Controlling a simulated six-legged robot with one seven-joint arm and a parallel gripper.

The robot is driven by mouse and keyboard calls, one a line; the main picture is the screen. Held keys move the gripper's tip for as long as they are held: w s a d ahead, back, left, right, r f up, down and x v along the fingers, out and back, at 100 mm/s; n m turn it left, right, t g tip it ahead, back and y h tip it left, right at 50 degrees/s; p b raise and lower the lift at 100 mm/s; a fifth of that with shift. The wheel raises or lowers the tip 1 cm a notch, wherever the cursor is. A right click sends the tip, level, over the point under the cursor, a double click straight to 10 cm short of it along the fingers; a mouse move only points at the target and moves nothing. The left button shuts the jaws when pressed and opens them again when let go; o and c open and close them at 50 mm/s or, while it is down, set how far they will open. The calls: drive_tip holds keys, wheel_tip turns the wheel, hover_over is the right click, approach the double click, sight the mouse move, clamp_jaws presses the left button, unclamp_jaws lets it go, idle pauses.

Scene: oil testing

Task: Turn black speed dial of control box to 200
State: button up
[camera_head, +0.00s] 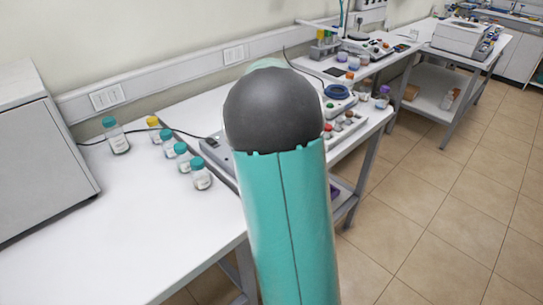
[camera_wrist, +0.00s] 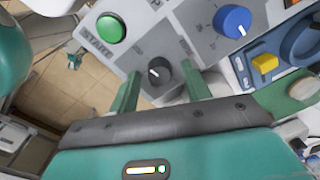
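In the wrist view, the black speed dial (camera_wrist: 158,73) with a white pointer line sits on the grey face of the control box (camera_wrist: 180,35). My gripper (camera_wrist: 161,70) is open, with one green finger to the left of the dial and one to the right. The dial shows between the fingertips, with a visible gap on the right; I cannot tell whether the left finger touches it. The scale numbers around the dial are not readable. In the head view, my arm hides the gripper and the dial.
The control box also carries a green START button (camera_wrist: 110,29) and a blue dial (camera_wrist: 232,20). A blue device with a yellow part (camera_wrist: 265,63) is close on the right. In the head view, several capped bottles (camera_head: 201,175) stand on the white table (camera_head: 130,240) left of my arm.

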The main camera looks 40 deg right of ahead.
drive_tip(key=shift+r, duration=0.15)
wheel_tip(320, 180, up, 14)
drive_tip(key=shift+s+f, duration=0.2)
drive_tip(key=shift+s, duration=0.05)
drive_tip(key=shift+a, duration=0.1)
idle(0.5)
drive_tip(key=s+a+r+n+t, duration=0.1)
drive_tip(key=s+a+n, duration=0.3)
drive_tip(key=a, duration=0.5)
drive_tip(key=s+a+r+n+t, duration=0.2)
drive_tip(key=a+n, duration=0.5)
drive_tip(key=a, duration=0.1)
drive_tip(key=s+a+f+n+t, duration=0.1)
drive_tip(key=s+a+f+n, duration=0.1)
drive_tip(key=s+a+n, duration=0.3)
drive_tip(key=s+a+f+n+t, duration=0.1)
drive_tip(key=s+a+f+n, duration=0.1)
drive_tip(key=s+a+n, duration=0.3)
drive_tip(key=a+n, duration=0.1)
drive_tip(key=a, duration=0.2)
drive_tip(key=shift+s+a+f+n, duration=0.2)
drive_tip(key=shift+a+f+n, duration=0.1)
drive_tip(key=shift+a+f, duration=0.1)
drive_tip(key=shift+d, duration=0.1)
